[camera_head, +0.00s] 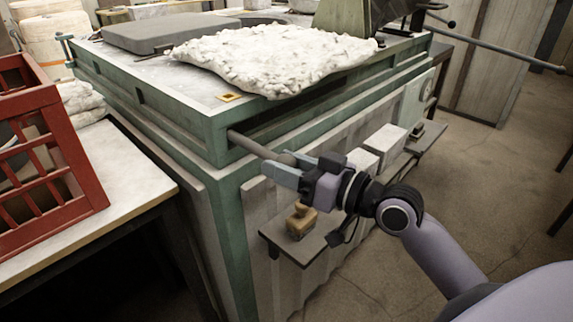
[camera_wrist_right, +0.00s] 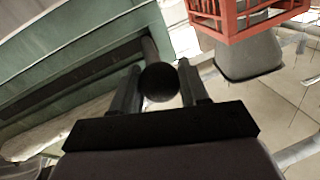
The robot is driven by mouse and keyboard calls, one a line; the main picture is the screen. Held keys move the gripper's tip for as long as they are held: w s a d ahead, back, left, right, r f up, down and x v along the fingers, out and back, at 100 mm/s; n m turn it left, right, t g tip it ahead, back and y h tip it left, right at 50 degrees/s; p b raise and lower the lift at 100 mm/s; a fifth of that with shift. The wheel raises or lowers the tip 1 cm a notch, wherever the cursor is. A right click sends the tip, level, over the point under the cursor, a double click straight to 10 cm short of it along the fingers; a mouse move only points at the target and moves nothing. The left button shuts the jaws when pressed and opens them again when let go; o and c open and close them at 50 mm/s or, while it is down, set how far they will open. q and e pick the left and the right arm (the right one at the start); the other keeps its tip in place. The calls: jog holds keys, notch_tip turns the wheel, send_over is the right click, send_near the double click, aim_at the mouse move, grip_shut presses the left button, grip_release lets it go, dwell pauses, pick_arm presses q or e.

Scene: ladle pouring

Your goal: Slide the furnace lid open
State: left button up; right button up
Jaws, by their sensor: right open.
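The furnace (camera_head: 236,185) is a large green-framed box with pale panels in the head view. A grey rod handle (camera_head: 252,146) sticks out of the slot under its top edge, near the front corner. In the wrist view the rod ends in a dark round knob (camera_wrist_right: 160,84). My right gripper (camera_head: 278,167) is open at the outer end of the rod, its fingers one on each side of the knob in the wrist view (camera_wrist_right: 158,76). Contact with the knob cannot be told. Which part is the lid is unclear. My left gripper is not in view.
A lumpy white blanket (camera_head: 270,58) and a grey slab (camera_head: 170,35) lie on the furnace top. A red crate (camera_head: 45,150) stands on the table (camera_head: 125,190) at left. A side shelf (camera_head: 285,242) holds a small tan object (camera_head: 300,220). Floor at right is mostly clear.

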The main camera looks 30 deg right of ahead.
jog(key=o, duration=0.4)
jog(key=shift+s+a+f, duration=0.15)
jog(key=shift+a, duration=0.15)
jog(key=shift+d, duration=0.15)
jog(key=shift+s+d, duration=0.2)
jog(key=shift+s, duration=0.1)
jog(key=b+v, duration=0.2)
jog(key=v, duration=0.4)
jog(key=shift+s, duration=0.15)
